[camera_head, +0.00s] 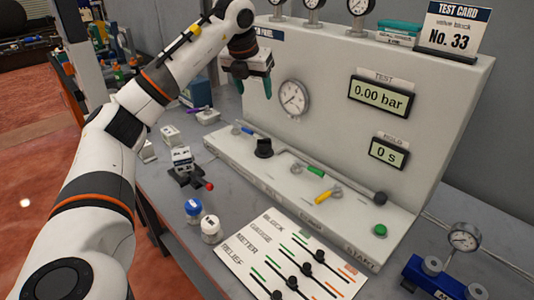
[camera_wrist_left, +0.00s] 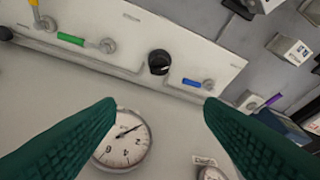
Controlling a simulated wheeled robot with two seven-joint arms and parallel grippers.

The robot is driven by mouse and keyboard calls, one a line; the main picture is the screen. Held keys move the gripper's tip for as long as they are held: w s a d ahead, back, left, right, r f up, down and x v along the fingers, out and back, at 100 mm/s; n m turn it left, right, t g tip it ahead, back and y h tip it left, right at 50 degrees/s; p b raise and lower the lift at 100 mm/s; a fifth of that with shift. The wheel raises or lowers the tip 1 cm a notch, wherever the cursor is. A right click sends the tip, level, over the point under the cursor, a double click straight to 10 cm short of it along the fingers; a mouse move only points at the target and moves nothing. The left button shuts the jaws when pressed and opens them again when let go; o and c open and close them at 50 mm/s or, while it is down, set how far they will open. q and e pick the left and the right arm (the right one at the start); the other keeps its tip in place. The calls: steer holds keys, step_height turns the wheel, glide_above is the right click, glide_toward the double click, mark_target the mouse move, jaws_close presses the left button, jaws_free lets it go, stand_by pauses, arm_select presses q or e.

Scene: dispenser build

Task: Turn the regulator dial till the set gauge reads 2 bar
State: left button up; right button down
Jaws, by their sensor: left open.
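The black regulator dial (camera_head: 264,148) sits on the sloped ledge of the grey panel; it also shows in the left wrist view (camera_wrist_left: 159,62). A round white gauge (camera_head: 292,98), likely the set gauge, is on the panel's upright face above the dial. It appears rotated in the left wrist view (camera_wrist_left: 124,148), partly behind a finger; I cannot read its value surely. My left gripper (camera_head: 254,86) is open and empty, with green fingers, in front of the panel's upper left, above and apart from the dial. My right gripper is not in view.
Blue, green and yellow levers (camera_head: 315,172) and a green button (camera_head: 380,230) lie along the ledge. The TEST display (camera_head: 380,96) reads 0.00 bar. A slider board (camera_head: 290,262), two small jars (camera_head: 211,228) and a red-tipped device (camera_head: 186,168) are on the bench in front.

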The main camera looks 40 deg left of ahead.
arm_select(q)
steer(key=b, duration=0.5)
glide_toward(263, 141)
steer(key=x, duration=0.9)
steer(key=shift+f, duration=0.1)
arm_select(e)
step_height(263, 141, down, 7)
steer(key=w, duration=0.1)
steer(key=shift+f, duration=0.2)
arm_select(q)
steer(key=shift+c, duration=0.5)
steer(key=c, duration=0.9)
